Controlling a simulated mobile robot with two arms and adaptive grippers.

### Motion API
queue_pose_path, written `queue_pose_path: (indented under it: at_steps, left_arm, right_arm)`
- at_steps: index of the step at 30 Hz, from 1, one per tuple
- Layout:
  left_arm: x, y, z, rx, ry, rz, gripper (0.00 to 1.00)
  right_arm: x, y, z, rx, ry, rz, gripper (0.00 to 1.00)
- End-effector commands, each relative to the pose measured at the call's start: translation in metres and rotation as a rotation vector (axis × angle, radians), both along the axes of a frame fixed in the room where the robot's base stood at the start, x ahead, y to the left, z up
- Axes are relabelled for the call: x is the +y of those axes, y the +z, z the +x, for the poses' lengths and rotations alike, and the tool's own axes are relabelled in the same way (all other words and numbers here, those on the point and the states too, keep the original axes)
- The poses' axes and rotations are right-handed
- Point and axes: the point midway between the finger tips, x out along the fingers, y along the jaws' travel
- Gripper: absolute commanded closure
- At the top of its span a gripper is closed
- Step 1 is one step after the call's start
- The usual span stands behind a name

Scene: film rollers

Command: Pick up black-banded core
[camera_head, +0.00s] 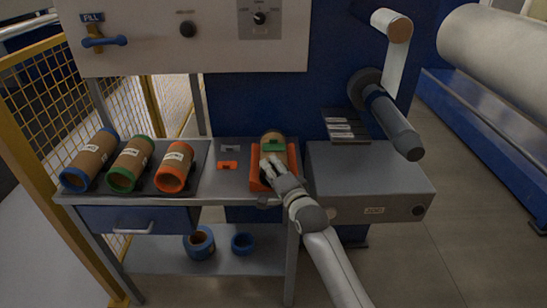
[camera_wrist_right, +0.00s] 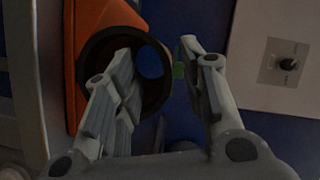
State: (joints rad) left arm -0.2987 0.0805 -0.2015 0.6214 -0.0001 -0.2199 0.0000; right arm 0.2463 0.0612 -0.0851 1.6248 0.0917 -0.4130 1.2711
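A brown core (camera_head: 271,135) lies in an orange cradle (camera_head: 292,160) on the right of the bench, with a green piece (camera_head: 273,145) across it. In the right wrist view, its round open end shows a black band (camera_wrist_right: 92,52) beside the orange cradle wall (camera_wrist_right: 100,14). My right gripper (camera_head: 274,166) is at the near end of this core. Its fingers are spread (camera_wrist_right: 157,50), with one across the core's opening and the other off to the right side. I cannot tell whether they touch it. My left gripper is out of view.
Cores with blue (camera_head: 85,165), green (camera_head: 127,165) and orange (camera_head: 174,170) bands lie on the bench's left. A small orange piece (camera_head: 228,165) lies mid-bench. Blue rings (camera_head: 200,243) sit on the lower shelf. A grey box (camera_head: 368,180) stands to the right.

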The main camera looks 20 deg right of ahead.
Motion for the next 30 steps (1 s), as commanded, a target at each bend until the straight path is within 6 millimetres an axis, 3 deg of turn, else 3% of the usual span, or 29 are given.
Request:
queue_pose_path:
  at_steps: [4,12,21,30]
  left_arm:
    - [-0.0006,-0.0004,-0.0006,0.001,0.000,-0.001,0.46]
    - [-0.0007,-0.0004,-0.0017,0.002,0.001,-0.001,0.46]
    - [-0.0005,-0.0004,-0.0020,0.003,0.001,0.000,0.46]
    - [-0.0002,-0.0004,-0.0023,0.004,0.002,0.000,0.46]
  right_arm:
    - [0.0007,-0.0009,0.0109,-0.001,-0.001,-0.001,0.61]
    - [0.0010,-0.0013,0.0127,-0.001,-0.001,0.000,0.61]
    - [0.0009,-0.0013,0.0125,0.000,0.000,0.000,0.99]
    - [0.0009,-0.0004,0.0126,-0.002,0.000,0.000,1.00]
